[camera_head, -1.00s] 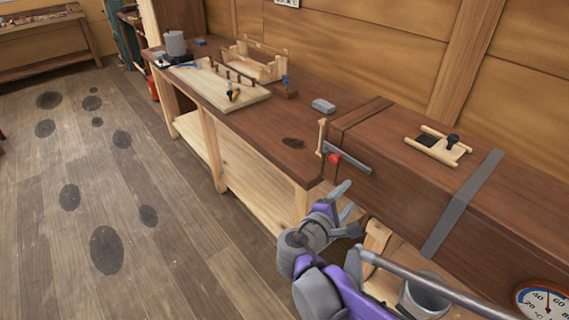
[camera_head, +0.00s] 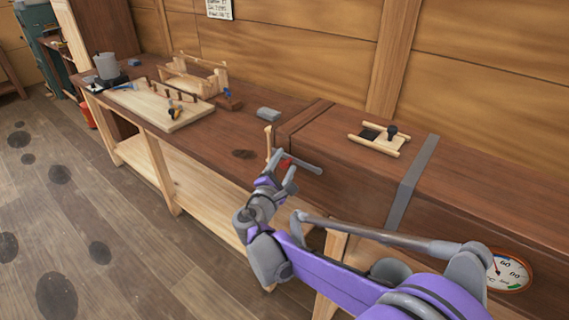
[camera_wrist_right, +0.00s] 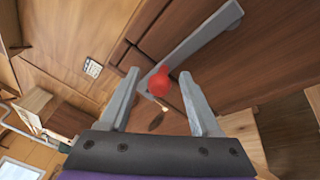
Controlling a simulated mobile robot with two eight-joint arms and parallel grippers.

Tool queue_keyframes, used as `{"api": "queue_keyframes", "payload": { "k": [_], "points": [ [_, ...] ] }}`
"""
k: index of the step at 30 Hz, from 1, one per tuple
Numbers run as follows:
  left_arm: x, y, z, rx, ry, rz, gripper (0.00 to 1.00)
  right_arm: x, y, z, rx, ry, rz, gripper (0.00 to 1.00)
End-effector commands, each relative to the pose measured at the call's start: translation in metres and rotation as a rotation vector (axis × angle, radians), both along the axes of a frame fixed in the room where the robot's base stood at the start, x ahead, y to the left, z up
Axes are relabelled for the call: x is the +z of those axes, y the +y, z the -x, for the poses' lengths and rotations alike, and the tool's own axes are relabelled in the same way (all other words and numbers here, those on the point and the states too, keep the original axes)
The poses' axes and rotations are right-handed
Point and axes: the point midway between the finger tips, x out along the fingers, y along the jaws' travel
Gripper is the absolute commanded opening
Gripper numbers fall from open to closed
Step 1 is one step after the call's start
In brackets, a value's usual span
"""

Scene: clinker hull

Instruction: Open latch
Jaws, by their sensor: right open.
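The latch is a grey bar (camera_head: 303,161) with a red knob (camera_head: 286,164) at its left end, on the near end of a long brown wooden box. In the right wrist view the bar (camera_wrist_right: 200,40) runs diagonally up to the right from the red knob (camera_wrist_right: 159,83). My right gripper (camera_head: 281,173) is at the knob, its fingers apart. In the wrist view the knob appears between the open fingertips of that gripper (camera_wrist_right: 160,76); I cannot tell whether either finger touches it. My left gripper is not in view.
The long wooden box (camera_head: 345,165) carries a grey strap (camera_head: 412,182), a small wooden slide frame (camera_head: 378,138) and a round dial (camera_head: 509,270). A workbench (camera_head: 215,130) to the left holds a grey block (camera_head: 268,114) and a wooden board (camera_head: 165,105).

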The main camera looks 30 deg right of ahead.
Motion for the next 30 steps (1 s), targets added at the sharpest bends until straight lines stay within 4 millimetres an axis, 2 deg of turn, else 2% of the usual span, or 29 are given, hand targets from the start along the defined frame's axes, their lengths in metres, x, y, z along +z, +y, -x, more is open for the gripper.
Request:
{"api": "queue_keyframes", "payload": {
  "k": [10, 20, 21, 30],
  "points": [
    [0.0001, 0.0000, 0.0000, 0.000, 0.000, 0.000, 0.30, -0.0001, -0.0030, -0.0026, 0.001, 0.000, -0.001, 0.62],
    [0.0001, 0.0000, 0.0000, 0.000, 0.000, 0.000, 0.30, -0.0001, -0.0027, -0.0025, 0.001, 0.000, -0.001, 0.03],
    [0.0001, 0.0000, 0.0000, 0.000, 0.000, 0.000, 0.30, -0.0001, -0.0027, -0.0025, 0.001, 0.000, 0.000, 0.00],
    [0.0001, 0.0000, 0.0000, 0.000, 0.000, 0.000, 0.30, 0.0001, -0.0028, -0.0025, 0.000, 0.000, 0.000, 0.00]
  ]
}}
